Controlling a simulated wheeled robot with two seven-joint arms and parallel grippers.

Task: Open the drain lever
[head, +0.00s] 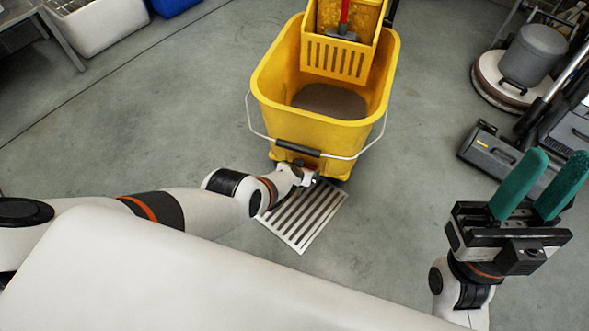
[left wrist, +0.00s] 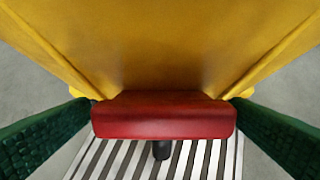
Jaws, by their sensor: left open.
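The yellow mop bucket (head: 272,88) stands upright on the floor with dark water inside. Its red drain lever (left wrist: 163,115) sticks out low on the bucket wall in the left wrist view, with a dark spout (left wrist: 162,149) below it. My left gripper (head: 310,180) is at the foot of the bucket in the head view, where its fingers are mostly hidden. In the left wrist view its green fingers are open, one on each side of the lever; I cannot tell whether they touch it. My right gripper (head: 557,157) is open and empty, away to the right.
A slotted floor drain (head: 304,216) lies below the bucket's near side. The bucket's wire handle with a dark grip (head: 298,148) hangs across its front. Floor-cleaning machines (head: 528,65) stand at right, white bins (head: 100,22) at upper left. The floor between is clear.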

